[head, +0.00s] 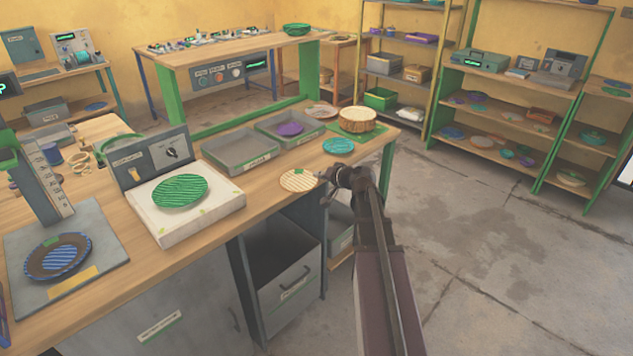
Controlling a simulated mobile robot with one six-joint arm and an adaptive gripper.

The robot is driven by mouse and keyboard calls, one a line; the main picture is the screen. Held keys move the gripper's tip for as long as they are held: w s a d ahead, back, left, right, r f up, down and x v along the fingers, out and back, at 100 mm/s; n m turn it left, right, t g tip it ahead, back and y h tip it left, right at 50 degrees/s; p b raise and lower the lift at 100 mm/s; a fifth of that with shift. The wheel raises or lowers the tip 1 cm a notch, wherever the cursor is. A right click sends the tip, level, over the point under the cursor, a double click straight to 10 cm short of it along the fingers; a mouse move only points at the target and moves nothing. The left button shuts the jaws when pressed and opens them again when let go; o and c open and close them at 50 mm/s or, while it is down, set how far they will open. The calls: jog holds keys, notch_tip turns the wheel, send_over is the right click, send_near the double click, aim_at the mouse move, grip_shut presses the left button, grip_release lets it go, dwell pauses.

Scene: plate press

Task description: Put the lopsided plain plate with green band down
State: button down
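A pale cream plate (298,181) with faint lines and a small green mark near its far rim is at the front edge of the wooden bench (225,213). It may be the plain plate with the green band; the band is too small to make out clearly. My gripper (326,175) is at this plate's right rim and appears to touch it. The fingers are too small and dark to tell whether they are closed on the rim. I cannot tell whether the plate rests on the bench or is just above it.
A green striped plate (180,191) lies on the white press-like device. A blue striped plate (58,257) lies on the grey stand at left. Grey trays (240,151), a purple plate (289,129), a teal plate (338,146) and a brown round stack (357,120) stand behind.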

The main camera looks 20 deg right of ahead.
jog(key=shift+w+f+b, duration=0.65)
jog(key=shift+f+b, duration=0.3)
jog(key=shift+w+f+b, duration=0.65)
jog(key=shift+f+b, duration=0.3)
jog(key=shift+f, duration=0.15)
jog(key=c, duration=0.8)
grip_release()
